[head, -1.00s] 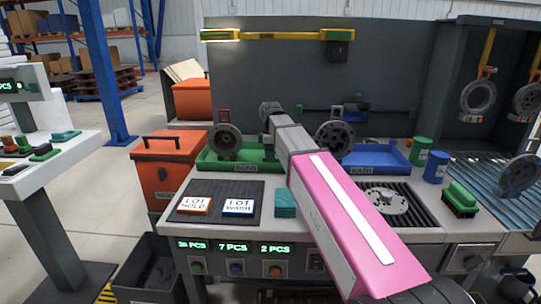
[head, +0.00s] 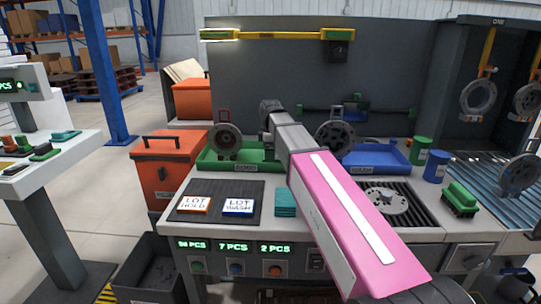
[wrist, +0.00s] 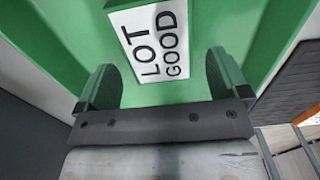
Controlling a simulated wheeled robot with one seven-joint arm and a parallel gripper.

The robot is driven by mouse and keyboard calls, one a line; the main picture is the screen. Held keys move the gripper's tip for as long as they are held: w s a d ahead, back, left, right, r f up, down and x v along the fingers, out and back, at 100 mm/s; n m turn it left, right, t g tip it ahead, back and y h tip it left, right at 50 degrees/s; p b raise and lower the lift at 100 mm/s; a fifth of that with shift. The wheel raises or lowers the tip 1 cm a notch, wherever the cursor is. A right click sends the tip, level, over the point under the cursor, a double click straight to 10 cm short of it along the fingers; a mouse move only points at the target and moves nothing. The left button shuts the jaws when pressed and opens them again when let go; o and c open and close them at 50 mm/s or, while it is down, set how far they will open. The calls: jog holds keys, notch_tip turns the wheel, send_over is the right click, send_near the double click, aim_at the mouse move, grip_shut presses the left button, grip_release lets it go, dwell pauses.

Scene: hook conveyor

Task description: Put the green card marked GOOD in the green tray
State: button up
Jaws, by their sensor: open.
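The card (wrist: 156,40), a white face lettered LOT GOOD, lies over the green floor of the green tray in the wrist view. The green tray (wrist: 205,25) fills most of that view, its walls sloping up at the sides. In the head view the tray (head: 208,163) stands at the back left of the bench. My gripper (wrist: 163,68) is open, with its two green fingers apart on either side of the card's near end and nothing clasped between them. In the head view my arm reaches to the tray, and the card cannot be made out there.
A blue tray (head: 385,160) stands right of my arm. LOT HOLD (head: 195,205) and LOT WASH (head: 239,206) cards lie on a dark mat (head: 218,188) in front, beside a teal stack (head: 286,204). Grey round parts (head: 226,141) stand behind. An orange bin (head: 165,165) is at left.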

notch_tip(320, 180, up, 11)
dwell(0.4)
